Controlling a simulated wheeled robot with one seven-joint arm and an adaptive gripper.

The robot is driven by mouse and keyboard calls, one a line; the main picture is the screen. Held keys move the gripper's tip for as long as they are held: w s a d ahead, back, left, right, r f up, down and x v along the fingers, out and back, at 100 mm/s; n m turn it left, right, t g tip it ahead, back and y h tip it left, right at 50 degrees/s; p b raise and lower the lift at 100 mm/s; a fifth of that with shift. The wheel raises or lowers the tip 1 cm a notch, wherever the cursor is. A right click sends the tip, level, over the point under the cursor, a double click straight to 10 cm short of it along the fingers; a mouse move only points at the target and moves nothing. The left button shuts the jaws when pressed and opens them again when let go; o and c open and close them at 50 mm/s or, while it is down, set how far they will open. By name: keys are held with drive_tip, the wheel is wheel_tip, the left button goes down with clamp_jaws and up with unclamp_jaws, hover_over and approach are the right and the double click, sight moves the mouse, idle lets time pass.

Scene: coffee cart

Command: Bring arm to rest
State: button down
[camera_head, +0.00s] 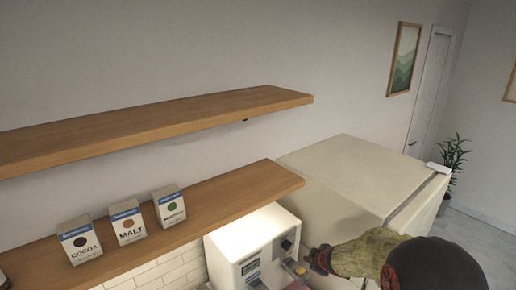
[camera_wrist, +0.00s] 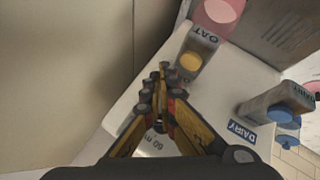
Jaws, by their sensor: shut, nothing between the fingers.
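My gripper (camera_wrist: 163,82) is shut and empty in the wrist view. Its yellow and black fingers meet over a white surface (camera_wrist: 120,115). In the head view my gripper (camera_head: 320,260) is a small dark shape at the lower right, just right of a white machine (camera_head: 232,246). My arm reaches in from the lower right edge, and its dark rounded part hides some of what lies behind it.
In the wrist view, a carton marked OAT (camera_wrist: 202,45) with a yellow cap and a grey container (camera_wrist: 280,102) with a blue lid stand near my fingers. In the head view, a beige cabinet (camera_head: 350,175) stands behind my arm. Shelves (camera_head: 150,130) run along the left wall.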

drive_tip(key=s+d+r+m+g+h+b, duration=0.1)
drive_tip(key=s+d+m+g+h+b, duration=0.2)
drive_tip(key=s, duration=0.6)
drive_tip(key=s+d+m+g+h+b, duration=0.1)
drive_tip(key=s+d+m+b, duration=0.3)
drive_tip(key=s, duration=0.6)
drive_tip(key=s+a+f+m+y+b, duration=0.1)
drive_tip(key=s+a+b, duration=0.2)
drive_tip(key=s+b, duration=0.3)
drive_tip(key=s+a+m+y+b, duration=0.1)
drive_tip(key=s+a+m+b, duration=0.1)
drive_tip(key=s+b, duration=0.5)
drive_tip(key=s+a+f+m+t+y+b, duration=0.1)
drive_tip(key=s+a+b, duration=0.4)
drive_tip(key=s+b, duration=0.1)
drive_tip(key=shift+s+f, duration=0.35)
drive_tip(key=shift+s, duration=0.3)
